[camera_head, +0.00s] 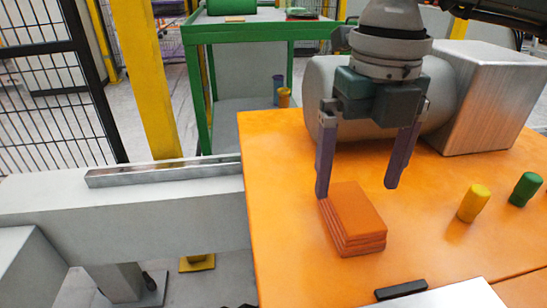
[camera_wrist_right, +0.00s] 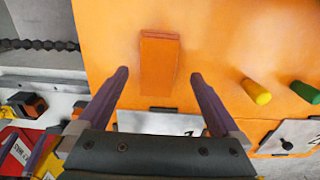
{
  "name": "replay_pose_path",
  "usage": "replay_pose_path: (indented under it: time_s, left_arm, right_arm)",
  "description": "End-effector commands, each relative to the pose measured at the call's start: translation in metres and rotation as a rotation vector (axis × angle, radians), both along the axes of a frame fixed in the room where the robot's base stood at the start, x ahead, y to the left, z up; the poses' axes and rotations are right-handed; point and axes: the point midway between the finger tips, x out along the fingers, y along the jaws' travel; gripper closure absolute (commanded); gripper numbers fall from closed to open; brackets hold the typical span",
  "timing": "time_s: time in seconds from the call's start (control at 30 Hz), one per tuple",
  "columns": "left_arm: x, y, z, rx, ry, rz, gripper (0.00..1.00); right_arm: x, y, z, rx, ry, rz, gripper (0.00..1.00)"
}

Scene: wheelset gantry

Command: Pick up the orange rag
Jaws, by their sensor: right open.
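The orange rag (camera_head: 355,220) is a folded, layered stack lying flat on the orange tabletop (camera_head: 285,160). In the right wrist view the rag (camera_wrist_right: 160,62) lies upper centre, ahead of the fingertips and between their lines. My right gripper (camera_head: 356,190) is open and empty, pointing down above the table by the rag's far side. In the head view its left fingertip overlaps the rag's far left corner, and its right fingertip is to the right of the rag. I cannot tell the exact height above the rag. My left gripper is not in view.
A grey cylinder (camera_head: 318,82) and a metal block (camera_head: 490,95) stand behind the gripper. A yellow peg (camera_head: 474,203) and a green peg (camera_head: 525,189) stand to the right. A black bar (camera_head: 401,289) lies nearer than the rag. Tabletop left of the rag is clear.

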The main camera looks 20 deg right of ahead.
Motion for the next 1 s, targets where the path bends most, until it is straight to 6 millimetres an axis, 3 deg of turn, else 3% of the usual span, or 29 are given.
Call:
replay_pose_path:
  time_s: [0.3,0.57,1.0]
  left_arm:
    - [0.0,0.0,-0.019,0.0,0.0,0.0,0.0]
    - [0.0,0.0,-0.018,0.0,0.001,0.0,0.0]
    - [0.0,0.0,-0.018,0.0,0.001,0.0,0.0]
  right_arm:
    - [-0.005,0.004,-0.047,0.001,0.002,0.0,0.0]
    - [-0.005,0.004,-0.049,0.003,-0.001,0.001,0.0]
    - [-0.005,0.004,-0.049,0.002,0.0,0.001,0.49]
